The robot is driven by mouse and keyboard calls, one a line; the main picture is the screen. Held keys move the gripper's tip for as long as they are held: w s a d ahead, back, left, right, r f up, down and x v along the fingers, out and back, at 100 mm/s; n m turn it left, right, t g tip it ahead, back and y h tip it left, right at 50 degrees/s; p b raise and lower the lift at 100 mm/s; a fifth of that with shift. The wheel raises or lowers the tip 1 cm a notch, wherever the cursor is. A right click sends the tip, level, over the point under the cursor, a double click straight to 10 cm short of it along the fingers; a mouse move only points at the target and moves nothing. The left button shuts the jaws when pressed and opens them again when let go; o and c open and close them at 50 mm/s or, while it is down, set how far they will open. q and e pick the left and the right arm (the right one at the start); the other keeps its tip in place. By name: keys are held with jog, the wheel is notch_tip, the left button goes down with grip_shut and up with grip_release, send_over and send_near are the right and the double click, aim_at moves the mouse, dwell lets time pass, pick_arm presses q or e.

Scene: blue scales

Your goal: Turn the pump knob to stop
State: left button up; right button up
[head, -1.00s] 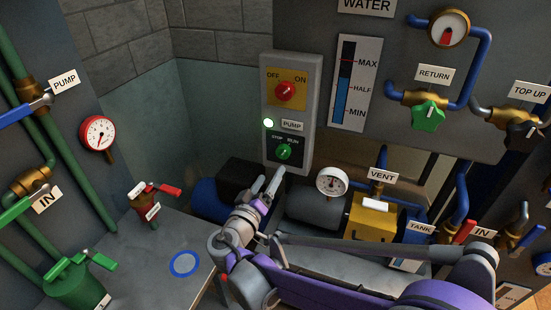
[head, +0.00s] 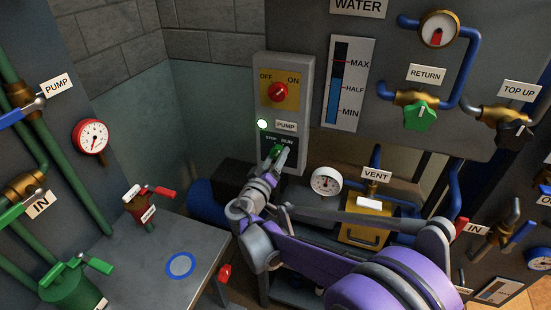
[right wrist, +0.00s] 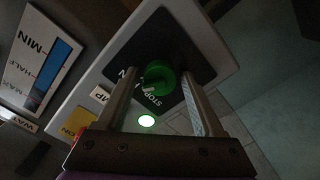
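The pump knob (head: 276,150) is green and sits low on the grey pump panel (head: 303,130), under the STOP and RUN labels. My right gripper (head: 280,157) is at the knob and partly covers it in the head view. In the right wrist view the knob (right wrist: 158,79) lies between the two fingertips, with the fingers apart on either side. The gripper looks open, with no clear grip on the knob. The knob's pointer direction is hard to read. The green pump lamp (head: 262,124) is lit. My left gripper is not in view.
A red OFF/ON knob (head: 278,92) sits above on the same panel. A round gauge (head: 326,181) and a yellow vent box (head: 368,222) stand right of my gripper. A grey table (head: 145,265) with a red-handled valve (head: 145,205) is at left.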

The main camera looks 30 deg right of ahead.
grip_shut()
jog(key=n, duration=1.1)
jog(key=shift+r+n+b, duration=0.15)
jog(key=shift+n+b, duration=0.25)
dwell(0.5)
jog(key=shift+o, duration=1.5)
grip_release()
